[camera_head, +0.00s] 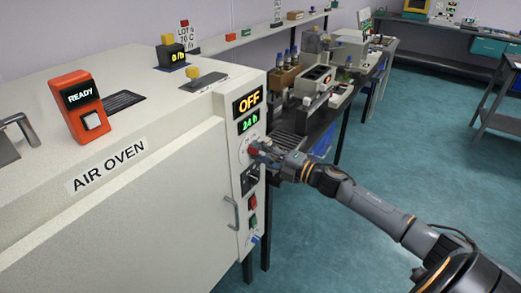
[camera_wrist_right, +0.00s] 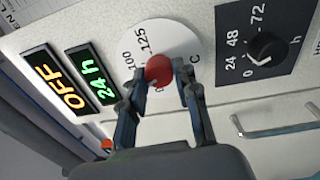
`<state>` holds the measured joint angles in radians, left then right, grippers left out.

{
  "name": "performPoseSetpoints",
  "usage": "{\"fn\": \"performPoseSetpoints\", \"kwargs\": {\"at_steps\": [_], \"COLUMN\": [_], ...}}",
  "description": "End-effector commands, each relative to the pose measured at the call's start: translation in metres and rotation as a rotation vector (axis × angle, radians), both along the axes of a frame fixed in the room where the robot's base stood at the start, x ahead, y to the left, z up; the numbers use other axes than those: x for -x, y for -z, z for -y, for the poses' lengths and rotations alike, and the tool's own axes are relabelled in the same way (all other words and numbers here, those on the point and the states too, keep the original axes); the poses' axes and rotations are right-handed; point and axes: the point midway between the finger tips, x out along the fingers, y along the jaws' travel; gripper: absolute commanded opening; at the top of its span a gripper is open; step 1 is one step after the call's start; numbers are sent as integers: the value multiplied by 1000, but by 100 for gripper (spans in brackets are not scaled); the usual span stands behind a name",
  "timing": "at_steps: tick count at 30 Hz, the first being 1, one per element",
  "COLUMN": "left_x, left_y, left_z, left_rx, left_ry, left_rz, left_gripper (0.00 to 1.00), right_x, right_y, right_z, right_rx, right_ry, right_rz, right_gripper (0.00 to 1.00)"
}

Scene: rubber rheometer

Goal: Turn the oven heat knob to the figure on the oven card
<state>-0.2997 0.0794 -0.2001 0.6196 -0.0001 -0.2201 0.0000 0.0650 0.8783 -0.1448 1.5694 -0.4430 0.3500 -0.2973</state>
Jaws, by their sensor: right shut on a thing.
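The red heat knob (camera_head: 252,151) is on the air oven's (camera_head: 150,200) control strip. In the right wrist view the knob (camera_wrist_right: 158,69) sits on a white round dial (camera_wrist_right: 181,40) with 100, 125 and a C readable. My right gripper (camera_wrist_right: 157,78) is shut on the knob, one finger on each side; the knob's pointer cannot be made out. The upper display (camera_wrist_right: 60,88) reads OFF and the lower display (camera_wrist_right: 92,83) reads 24 h. The oven card (camera_head: 186,36) stands behind the oven top and seems to read LOT 4, 70 C; its last line is partly hidden. My left gripper is not in view.
A black time knob (camera_wrist_right: 267,48) with 24, 48 and 72 marks is beside the heat dial. A door handle (camera_head: 232,213) is near the strip.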

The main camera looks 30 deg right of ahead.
Motion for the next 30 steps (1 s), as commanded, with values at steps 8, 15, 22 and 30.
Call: {"fn": "performPoseSetpoints", "kwargs": {"at_steps": [8,15,22,30], "left_x": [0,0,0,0], "left_y": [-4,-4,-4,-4], "left_z": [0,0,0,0], "left_rx": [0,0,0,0], "left_ry": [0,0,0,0], "left_rz": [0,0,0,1], "left_gripper": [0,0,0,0], "right_x": [0,0,0,0], "right_y": [0,0,0,0], "right_z": [0,0,0,0], "right_rx": [-53,-56,-55,-55], "right_ry": [1,0,1,1], "right_rz": [-22,-24,-23,-23], "right_gripper": [0,0,45,53]}}
